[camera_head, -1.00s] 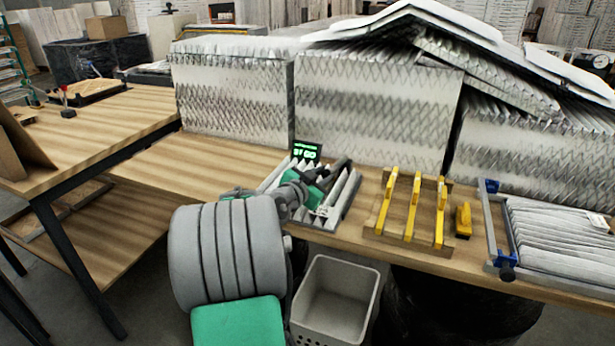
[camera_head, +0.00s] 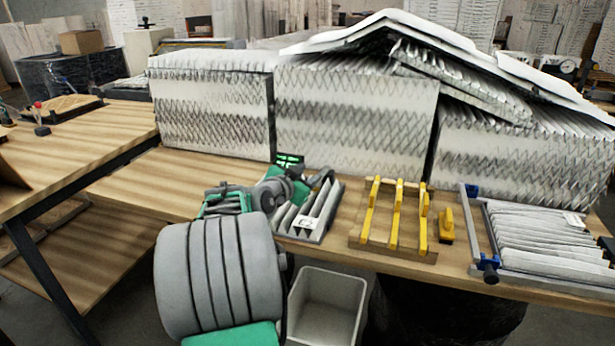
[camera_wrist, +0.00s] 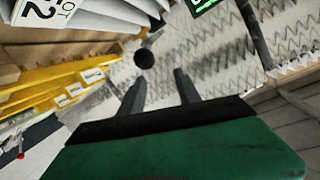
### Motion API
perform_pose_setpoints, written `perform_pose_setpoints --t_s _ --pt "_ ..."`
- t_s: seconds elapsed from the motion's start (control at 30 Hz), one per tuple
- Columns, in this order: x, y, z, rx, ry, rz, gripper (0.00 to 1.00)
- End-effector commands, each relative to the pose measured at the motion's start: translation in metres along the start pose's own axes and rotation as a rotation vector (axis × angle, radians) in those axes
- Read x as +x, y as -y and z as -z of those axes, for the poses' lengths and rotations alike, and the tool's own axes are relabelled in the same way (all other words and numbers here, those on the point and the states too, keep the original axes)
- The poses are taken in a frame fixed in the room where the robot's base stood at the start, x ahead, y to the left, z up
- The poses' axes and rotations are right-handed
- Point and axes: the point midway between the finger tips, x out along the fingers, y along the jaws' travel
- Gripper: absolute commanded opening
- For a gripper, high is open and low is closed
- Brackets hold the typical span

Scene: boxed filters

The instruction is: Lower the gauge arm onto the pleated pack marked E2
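A pleated pack (camera_head: 302,222) with a white label lies in a grey tray beside my arm. In the wrist view its label (camera_wrist: 46,9) is cut off by the frame edge, showing "OT" and a "2". A gauge display with green digits (camera_head: 289,160) stands behind the pack; it also shows in the wrist view (camera_wrist: 203,4). A dark bar (camera_wrist: 254,35) and a round black knob (camera_wrist: 144,59) show near it, perhaps parts of the gauge arm. My gripper (camera_wrist: 158,82) has its fingers apart and empty, the knob beyond the left tip. In the head view my gripper's fingertips are unclear.
A wooden rack with yellow bars (camera_head: 395,218) and a yellow block (camera_head: 445,225) sit to the right. Further right is another labelled pleated pack (camera_head: 540,235) in a clamp frame. Tall filter stacks (camera_head: 355,115) stand behind. A white bin (camera_head: 325,305) is below the table edge.

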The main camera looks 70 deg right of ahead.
Motion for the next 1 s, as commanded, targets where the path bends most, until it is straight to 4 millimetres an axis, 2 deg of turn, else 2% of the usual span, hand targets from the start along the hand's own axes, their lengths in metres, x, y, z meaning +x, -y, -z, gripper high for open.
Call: perform_pose_setpoints --t_s 0.37,0.47,0.7,0.83,1.0 --pt "-0.004 0.000 -0.002 -0.001 0.003 0.000 0.47" --pt "-0.018 0.000 -0.003 0.000 0.004 0.003 0.47" --pt "-0.066 0.001 -0.003 0.000 0.003 0.004 0.47" --pt "-0.077 0.000 -0.002 -0.001 0.003 0.002 0.47" --pt "-0.078 -0.001 -0.001 -0.001 0.003 0.000 0.47"
